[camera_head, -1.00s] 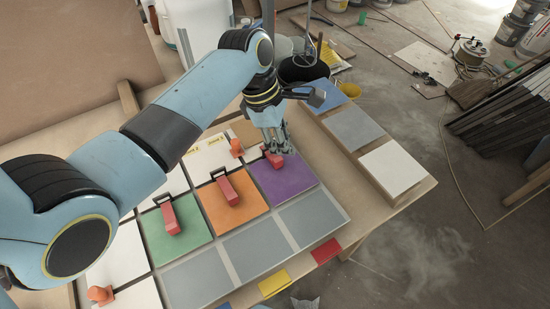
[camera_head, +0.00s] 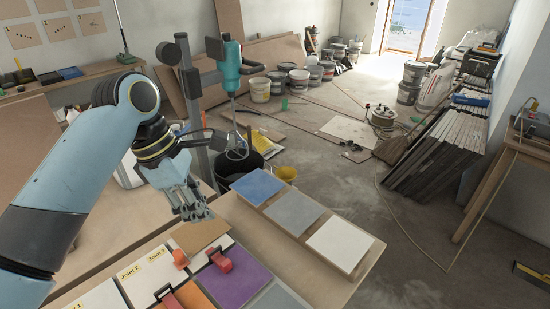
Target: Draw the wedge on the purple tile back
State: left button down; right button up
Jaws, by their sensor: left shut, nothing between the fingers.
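The purple tile (camera_head: 240,284) lies at the bottom of the view, partly cut off by the lower edge. A red wedge (camera_head: 221,262) with a dark handle lies at its far left edge, by the joint. My left gripper (camera_head: 195,212) is shut and empty. Part of the orange tile (camera_head: 197,297) with another red wedge (camera_head: 169,301) shows at the bottom. My right gripper is out of view.
An orange piece (camera_head: 180,258) sits left of the wedge. Yellow labels mark the joints. A board with blue, grey and white tiles (camera_head: 345,242) lies to the right. A mixer stand (camera_head: 190,90), buckets and stacked dark panels stand beyond.

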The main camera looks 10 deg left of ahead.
aim_at(225, 265)
jog(key=k+l, duration=0.7)
jog(key=k, duration=0.2)
